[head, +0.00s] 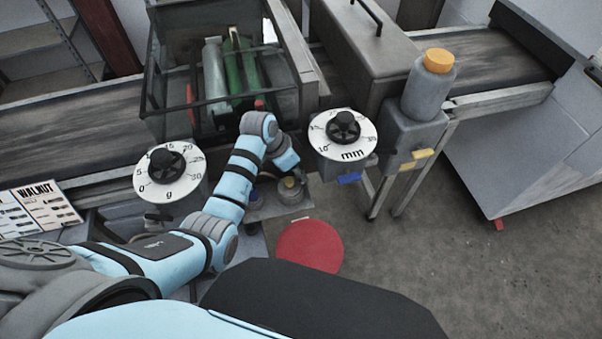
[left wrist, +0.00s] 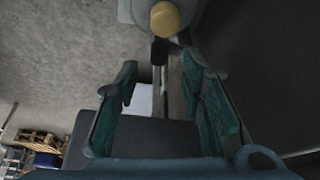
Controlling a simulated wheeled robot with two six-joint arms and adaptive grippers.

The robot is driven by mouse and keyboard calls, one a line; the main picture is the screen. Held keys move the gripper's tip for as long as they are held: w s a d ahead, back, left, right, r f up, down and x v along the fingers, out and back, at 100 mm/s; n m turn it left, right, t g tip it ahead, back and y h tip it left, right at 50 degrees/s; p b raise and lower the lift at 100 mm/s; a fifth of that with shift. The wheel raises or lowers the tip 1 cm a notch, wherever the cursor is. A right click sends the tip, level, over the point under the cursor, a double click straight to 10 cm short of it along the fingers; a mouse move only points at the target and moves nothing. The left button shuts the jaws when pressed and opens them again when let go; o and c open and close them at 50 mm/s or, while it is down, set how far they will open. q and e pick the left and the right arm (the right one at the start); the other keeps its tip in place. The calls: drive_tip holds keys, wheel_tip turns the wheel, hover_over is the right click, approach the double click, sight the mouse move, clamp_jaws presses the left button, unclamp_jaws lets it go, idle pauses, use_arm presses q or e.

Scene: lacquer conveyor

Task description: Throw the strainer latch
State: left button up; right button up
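The strainer appears to be the small grey pot with a yellow knob (head: 290,186) on a low ledge below the machine in the head view. In the left wrist view a tan knob (left wrist: 165,18) on a rounded grey body shows at the top. A short dark lever (left wrist: 159,51), perhaps the latch, sticks out below it. My left gripper (left wrist: 163,78) is open and empty, its teal fingers apart, with the lever beyond and between the fingertips. In the head view its fingers are hidden by my wrist. My right gripper is not in view.
Two dial plates, grams (head: 187,172) and mm (head: 361,137), flank the ledge. A blue tab (head: 349,178) sits under the mm dial. A grey bottle with an orange cap (head: 438,61) stands at right. A red disc (head: 310,246) lies below. Conveyor belts (head: 70,125) run behind.

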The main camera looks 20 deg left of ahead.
use_arm(q)
drive_tip(key=x, duration=0.3)
drive_tip(key=shift+d+f+b, duration=0.1)
drive_tip(key=shift+f+b, duration=0.15)
drive_tip(key=shift+b, duration=0.1)
clamp_jaws()
drive_tip(key=shift+a+r+m, duration=0.1)
drive_tip(key=shift+a+m, duration=0.25)
drive_tip(key=shift+m, duration=0.45)
drive_tip(key=shift+a+m+g+h, duration=0.25)
drive_tip(key=shift+m+g+h, duration=0.2)
drive_tip(key=shift+m, duration=0.35)
unclamp_jaws()
